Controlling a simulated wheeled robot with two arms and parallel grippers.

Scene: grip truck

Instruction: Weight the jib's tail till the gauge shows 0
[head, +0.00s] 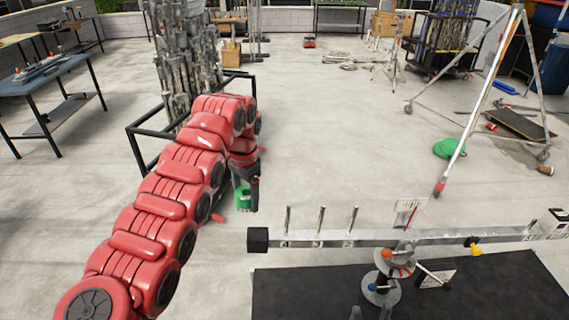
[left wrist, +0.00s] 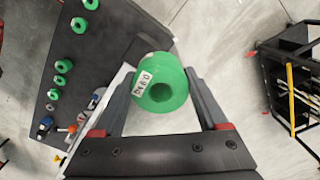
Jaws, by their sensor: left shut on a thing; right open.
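My left gripper (head: 249,192) hangs left of the jib beam (head: 385,237), beyond its black tail end (head: 258,240). It is shut on a green ring-shaped weight (left wrist: 160,84), whose white label faces up in the left wrist view; the weight also shows in the head view (head: 243,199). Three upright pegs (head: 320,220) stand on the beam's left part, bare, beside the numbers 4, 3 and 2. The gauge (head: 408,207) is a white card with a red needle; its reading is too small to tell.
Several green weights (left wrist: 64,66) lie on a dark surface in the left wrist view. The beam sits on a grey stand (head: 381,291) above a black mat (head: 490,295). A black-railed rack (head: 150,132) stands behind my left arm. Open floor lies beyond the beam.

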